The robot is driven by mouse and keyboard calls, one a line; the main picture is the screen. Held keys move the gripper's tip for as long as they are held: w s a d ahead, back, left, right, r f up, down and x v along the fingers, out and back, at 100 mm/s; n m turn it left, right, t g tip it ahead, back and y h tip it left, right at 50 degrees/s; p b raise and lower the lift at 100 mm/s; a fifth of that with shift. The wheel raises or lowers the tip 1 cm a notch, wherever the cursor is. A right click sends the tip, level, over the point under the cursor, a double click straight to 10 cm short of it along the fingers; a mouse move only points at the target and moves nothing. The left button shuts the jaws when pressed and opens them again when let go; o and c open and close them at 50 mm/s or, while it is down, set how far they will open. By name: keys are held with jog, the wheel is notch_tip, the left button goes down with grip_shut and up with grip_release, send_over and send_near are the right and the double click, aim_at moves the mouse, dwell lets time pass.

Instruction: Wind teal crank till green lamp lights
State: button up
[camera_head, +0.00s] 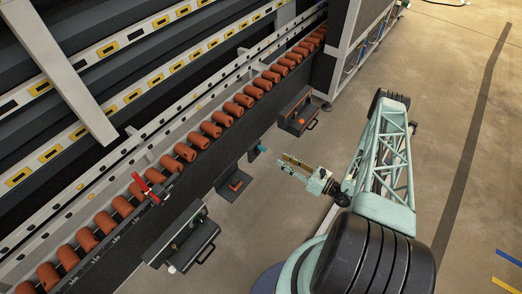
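I cannot make out a lit green lamp.
Orange rollers (186,152) line the machine's edge. A red handle (146,187) stands on the rail at left. Dark boxes with handles jut from the front at lower left (184,241) and upper right (299,116). A dark bracket (235,186) sits between them.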

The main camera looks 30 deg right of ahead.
aim_at(263, 149)
jog(key=shift+f, duration=0.15)
jog(key=shift+w+a, duration=0.15)
dwell(0.4)
jog(key=shift+b+x, duration=0.5)
jog(key=shift+x, duration=6.15)
grip_shut()
